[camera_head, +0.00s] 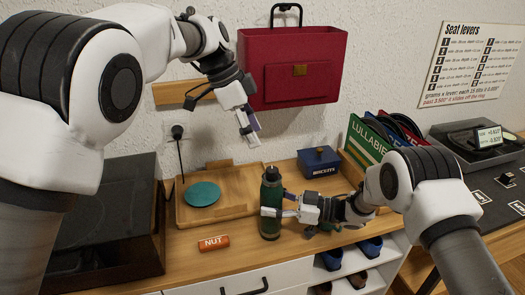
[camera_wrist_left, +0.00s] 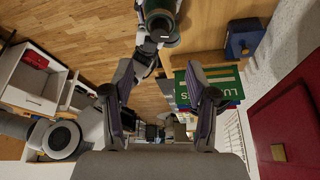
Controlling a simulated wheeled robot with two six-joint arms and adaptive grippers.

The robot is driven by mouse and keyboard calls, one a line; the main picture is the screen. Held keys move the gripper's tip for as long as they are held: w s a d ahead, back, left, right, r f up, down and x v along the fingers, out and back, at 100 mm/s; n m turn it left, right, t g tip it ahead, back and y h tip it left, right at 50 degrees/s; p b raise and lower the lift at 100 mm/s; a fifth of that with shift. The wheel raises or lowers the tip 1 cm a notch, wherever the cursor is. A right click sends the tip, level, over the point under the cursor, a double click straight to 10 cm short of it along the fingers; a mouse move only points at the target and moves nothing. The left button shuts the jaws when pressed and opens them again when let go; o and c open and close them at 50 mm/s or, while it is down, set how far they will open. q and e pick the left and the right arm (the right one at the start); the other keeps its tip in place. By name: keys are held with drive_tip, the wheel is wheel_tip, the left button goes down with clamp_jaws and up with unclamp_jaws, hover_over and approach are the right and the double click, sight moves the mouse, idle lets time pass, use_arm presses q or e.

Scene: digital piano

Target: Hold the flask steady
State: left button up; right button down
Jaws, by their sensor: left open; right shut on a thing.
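The flask (camera_head: 270,222) is dark green with a black cap and stands upright on the wooden sideboard. My right gripper (camera_head: 272,211) reaches in from the right and is shut on the flask's middle. The flask (camera_wrist_left: 163,10) also shows at the top of the left wrist view, with the right gripper against it. My left gripper (camera_head: 247,122) is open and empty, raised above and slightly left of the flask, in front of the wall. Its two spread fingers show in the left wrist view (camera_wrist_left: 160,72) with nothing between them.
A wooden tray (camera_head: 232,211) with a teal disc (camera_head: 202,193) lies left of the flask. An orange NUT bar (camera_head: 213,243) lies in front. A blue biscuit tin (camera_head: 319,162) and green record sleeve (camera_head: 367,142) stand right. A red case (camera_head: 292,65) hangs behind.

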use_arm(q)
drive_tip(key=shift+a+r, duration=0.25)
drive_tip(key=shift+r, duration=0.3)
